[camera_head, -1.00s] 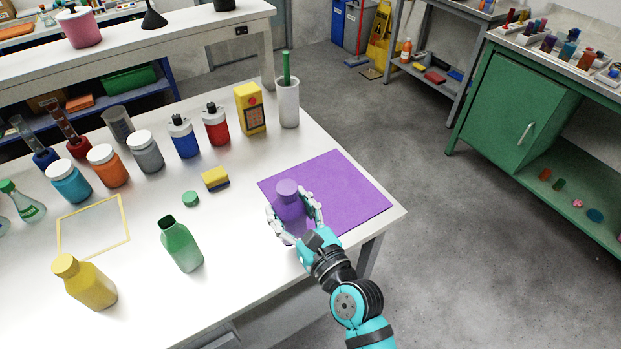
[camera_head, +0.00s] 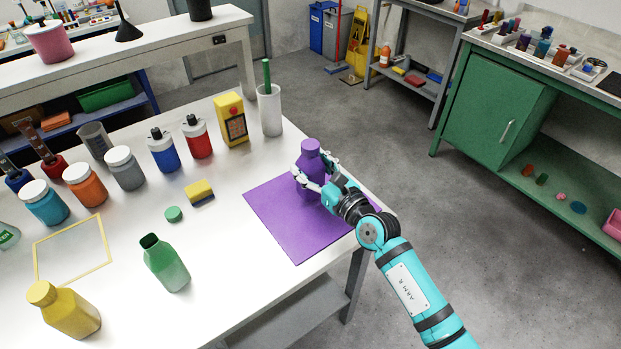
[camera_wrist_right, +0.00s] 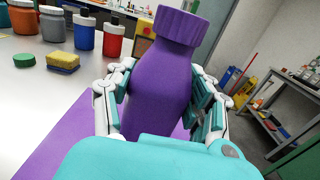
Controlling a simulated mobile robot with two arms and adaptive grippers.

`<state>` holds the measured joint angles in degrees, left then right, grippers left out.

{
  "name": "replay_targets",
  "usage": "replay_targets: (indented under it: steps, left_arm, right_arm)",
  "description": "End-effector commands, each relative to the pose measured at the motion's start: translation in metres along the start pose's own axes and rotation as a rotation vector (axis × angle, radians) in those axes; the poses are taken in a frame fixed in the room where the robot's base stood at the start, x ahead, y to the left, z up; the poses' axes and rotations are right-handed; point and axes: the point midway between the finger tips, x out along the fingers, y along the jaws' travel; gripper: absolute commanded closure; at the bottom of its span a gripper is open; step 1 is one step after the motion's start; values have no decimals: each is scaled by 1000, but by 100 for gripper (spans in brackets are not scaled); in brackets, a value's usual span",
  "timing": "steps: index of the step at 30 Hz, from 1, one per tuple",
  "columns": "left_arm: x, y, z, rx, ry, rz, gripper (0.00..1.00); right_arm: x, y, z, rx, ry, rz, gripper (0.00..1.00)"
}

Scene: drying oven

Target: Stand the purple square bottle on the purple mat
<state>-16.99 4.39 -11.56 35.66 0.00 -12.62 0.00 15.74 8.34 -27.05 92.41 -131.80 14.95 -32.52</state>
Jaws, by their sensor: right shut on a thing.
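The purple square bottle (camera_head: 309,162) is upright with its cap on, over the far right part of the purple mat (camera_head: 282,222). My right gripper (camera_head: 318,180) is shut on the bottle's body. In the right wrist view the bottle (camera_wrist_right: 160,88) stands between the two fingers, leaning slightly in the picture, and the mat (camera_wrist_right: 60,140) shows at lower left. The bottle's base is partly hidden by the gripper, so I cannot tell whether it touches the mat. My left gripper is not in view.
A green open bottle (camera_head: 165,263), a yellow bottle (camera_head: 64,310), a green cap (camera_head: 174,214) and a sponge (camera_head: 199,191) are left of the mat. A yellow device (camera_head: 231,120) and a white cylinder (camera_head: 269,110) stand behind it. The near left part of the mat is clear.

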Motion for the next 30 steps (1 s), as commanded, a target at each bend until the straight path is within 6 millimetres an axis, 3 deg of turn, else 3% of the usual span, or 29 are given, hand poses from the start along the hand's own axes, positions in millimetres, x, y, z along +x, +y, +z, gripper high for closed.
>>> replay_targets:
  steps: [3, 6, 14, 15, 19, 30]
  left_arm:
    - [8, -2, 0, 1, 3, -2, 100]
    - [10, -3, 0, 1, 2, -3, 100]
    - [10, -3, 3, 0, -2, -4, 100]
    - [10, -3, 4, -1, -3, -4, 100]
    - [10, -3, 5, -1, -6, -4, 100]
    - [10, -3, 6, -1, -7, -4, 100]
  right_arm:
    - [-1, -1, -24, -5, 5, 0, 83]
    - [0, 0, -33, -3, 1, 0, 83]
    - [-1, 0, -36, -1, 2, -1, 83]
    - [-1, 0, -36, -1, 3, 0, 41]
    - [-1, 0, -36, -1, 2, 0, 24]
    - [-6, 0, -35, -1, 1, -1, 23]
